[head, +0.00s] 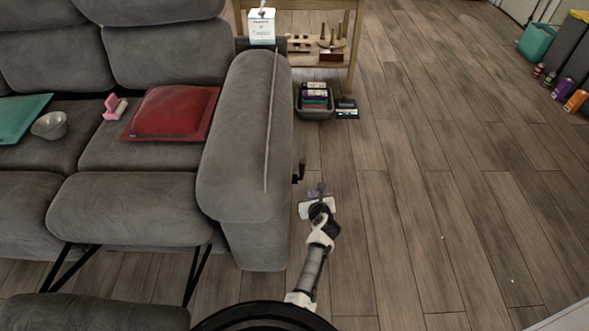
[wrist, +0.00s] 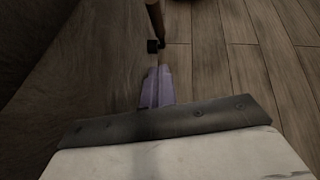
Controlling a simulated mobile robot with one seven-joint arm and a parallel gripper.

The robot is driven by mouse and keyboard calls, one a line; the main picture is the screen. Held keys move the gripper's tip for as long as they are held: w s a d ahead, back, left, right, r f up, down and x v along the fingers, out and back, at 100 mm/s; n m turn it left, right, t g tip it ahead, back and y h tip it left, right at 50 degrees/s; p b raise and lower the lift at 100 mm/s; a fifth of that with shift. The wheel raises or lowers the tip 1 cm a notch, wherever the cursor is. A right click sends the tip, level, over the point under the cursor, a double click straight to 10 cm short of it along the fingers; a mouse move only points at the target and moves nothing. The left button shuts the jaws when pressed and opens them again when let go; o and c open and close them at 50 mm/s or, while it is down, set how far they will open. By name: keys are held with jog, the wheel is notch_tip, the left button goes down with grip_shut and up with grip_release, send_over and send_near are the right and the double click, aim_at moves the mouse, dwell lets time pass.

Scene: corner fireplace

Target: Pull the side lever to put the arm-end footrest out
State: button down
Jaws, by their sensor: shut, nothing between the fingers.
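The dark side lever (head: 299,172) sticks out from the outer side of the grey sofa's right arm (head: 245,140). It also shows in the wrist view (wrist: 155,24), just beyond my fingertips. My gripper (head: 321,188) is low beside the sofa arm, to the right of and nearer than the lever. In the wrist view its purple fingers (wrist: 157,88) are together and empty, apart from the lever as far as I can tell. At the arm-end seat, a grey footrest panel (head: 95,312) stands out in front on black metal struts (head: 196,272).
A grey bin of items (head: 314,102) and a small dark box (head: 347,109) stand on the floor beyond the lever, by a wooden shelf table (head: 351,45). A red cushion (head: 173,110) lies on the seat. The wood floor (head: 430,200) to the right is clear.

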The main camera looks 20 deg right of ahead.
jog(key=b, duration=0.5)
send_near(303, 171)
jog(key=x, duration=0.3)
jog(key=f+x, duration=0.1)
jog(key=x, duration=0.1)
jog(key=shift+s, duration=0.2)
jog(key=shift+w+d+r, duration=0.1)
jog(key=shift+w+r, duration=0.1)
jog(key=shift+w, duration=0.4)
jog(key=shift+w+r+p, duration=0.1)
jog(key=shift+r+p, duration=0.05)
jog(key=shift+p, duration=0.25)
